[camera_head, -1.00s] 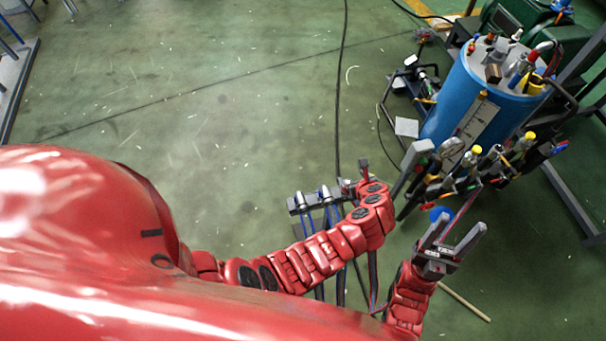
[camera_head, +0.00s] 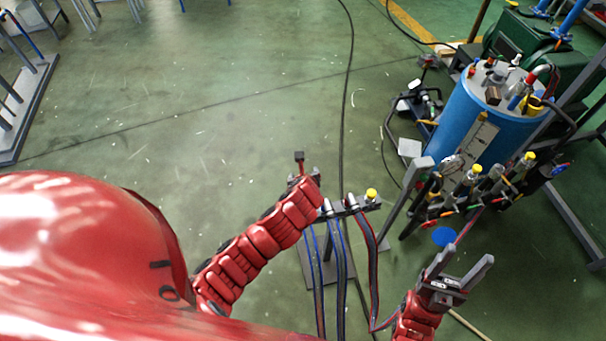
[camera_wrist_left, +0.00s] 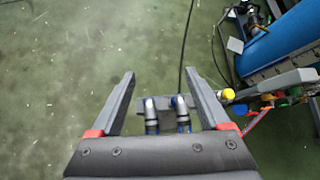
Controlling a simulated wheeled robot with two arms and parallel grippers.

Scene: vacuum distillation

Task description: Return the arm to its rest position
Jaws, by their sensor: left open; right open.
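My left arm (camera_head: 262,238) reaches forward over the floor, left of a low hose stand (camera_head: 350,207). Its wrist covers most of the left gripper in the head view. In the left wrist view the left gripper (camera_wrist_left: 158,74) is open, with nothing between its fingers. Two hose fittings of the stand show below and beyond the fingers, apart from them. My right gripper (camera_head: 466,257) is open and empty at the lower right, in front of the valve rack.
A blue tank (camera_head: 490,118) with fittings on top stands at the right. A valve rack (camera_head: 470,187) with yellow-capped parts is before it. Blue and dark hoses hang from the low stand.

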